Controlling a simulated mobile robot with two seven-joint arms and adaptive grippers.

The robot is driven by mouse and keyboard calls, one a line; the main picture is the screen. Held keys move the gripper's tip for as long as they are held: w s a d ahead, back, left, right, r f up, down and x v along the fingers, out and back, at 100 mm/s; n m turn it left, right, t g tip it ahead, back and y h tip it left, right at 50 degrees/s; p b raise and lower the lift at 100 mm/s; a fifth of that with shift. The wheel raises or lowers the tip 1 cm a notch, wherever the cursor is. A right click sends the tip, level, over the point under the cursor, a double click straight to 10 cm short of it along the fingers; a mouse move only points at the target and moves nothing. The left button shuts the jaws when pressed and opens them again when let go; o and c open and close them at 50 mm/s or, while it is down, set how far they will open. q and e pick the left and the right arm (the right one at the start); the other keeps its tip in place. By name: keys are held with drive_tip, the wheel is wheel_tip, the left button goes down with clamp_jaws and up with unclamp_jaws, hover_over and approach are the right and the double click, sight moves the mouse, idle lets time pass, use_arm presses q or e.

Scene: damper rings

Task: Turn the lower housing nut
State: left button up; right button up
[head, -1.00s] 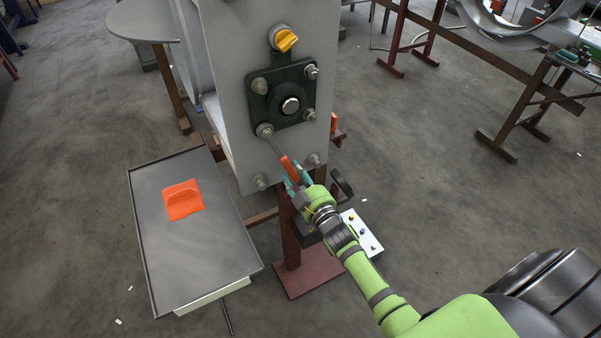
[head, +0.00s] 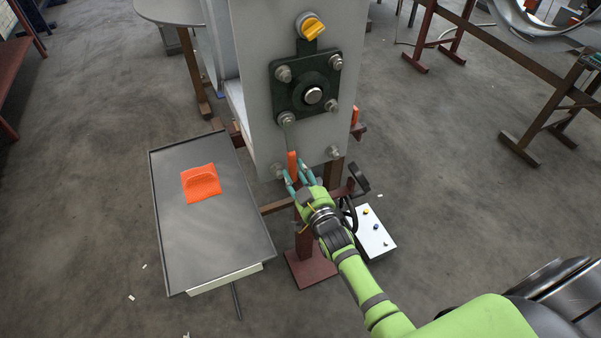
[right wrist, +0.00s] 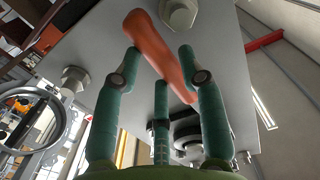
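The dark green bearing housing (head: 297,82) is bolted to the grey panel, with nuts at its corners and a round shaft end in its middle. A wrench with an orange handle (head: 292,160) sits on the lower left nut (head: 287,119) and hangs almost straight down. My right gripper (head: 297,176) is at the handle, below the nut. In the right wrist view the orange handle (right wrist: 162,52) runs slantwise between the teal fingertips, which look closed on it from both sides. The wrench's jaw is too small to judge its seating. My left gripper is out of view.
A yellow knob (head: 312,27) is above the housing. A grey tray table (head: 215,245) with an orange holder (head: 201,184) stands at the left. A black handwheel (head: 350,212) and a white control box (head: 375,236) are close to the right of my gripper.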

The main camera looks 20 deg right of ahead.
drive_tip(key=shift+a+n+p, duration=0.3)
drive_tip(key=shift+p, duration=0.05)
idle(0.7)
drive_tip(key=shift+d, duration=0.2)
clamp_jaws()
drive_tip(key=shift+r, duration=0.1)
